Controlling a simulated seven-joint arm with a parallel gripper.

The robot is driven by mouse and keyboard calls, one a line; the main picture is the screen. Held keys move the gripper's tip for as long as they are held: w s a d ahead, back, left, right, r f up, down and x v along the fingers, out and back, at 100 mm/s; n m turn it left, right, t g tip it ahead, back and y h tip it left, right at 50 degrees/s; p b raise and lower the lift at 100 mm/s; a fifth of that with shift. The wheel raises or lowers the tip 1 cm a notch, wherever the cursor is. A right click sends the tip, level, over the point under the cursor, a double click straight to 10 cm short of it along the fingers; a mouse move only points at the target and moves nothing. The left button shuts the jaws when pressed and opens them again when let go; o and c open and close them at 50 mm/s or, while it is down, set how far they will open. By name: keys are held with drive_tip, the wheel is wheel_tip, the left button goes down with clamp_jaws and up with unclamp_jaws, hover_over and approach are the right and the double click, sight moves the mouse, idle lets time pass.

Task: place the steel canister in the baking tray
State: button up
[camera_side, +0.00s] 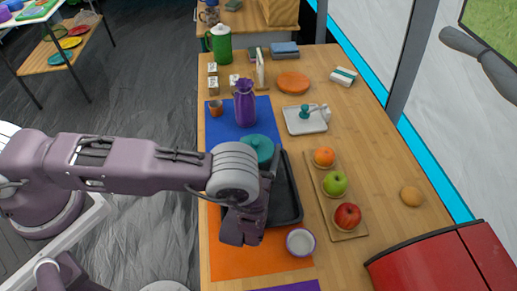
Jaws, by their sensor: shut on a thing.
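The black baking tray (291,196) lies on the wooden counter, partly on the orange mat, with its left part hidden by my arm. My gripper (241,236) points down over the tray's lower left part. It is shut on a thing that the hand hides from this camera. No steel canister shows clearly anywhere else, so I take the held thing to be it. I cannot tell whether it touches the tray.
A teal lidded pot (258,143) stands at the tray's far edge. A board (323,186) with fruit lies to the right. A purple jug (244,103) stands farther back. Right counter is mostly clear.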

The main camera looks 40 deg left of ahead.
drive_tip(key=o, duration=2)
drive_tip(key=shift+f, duration=0.1)
drive_tip(key=shift+o, duration=0.2)
drive_tip(key=v, duration=1.2)
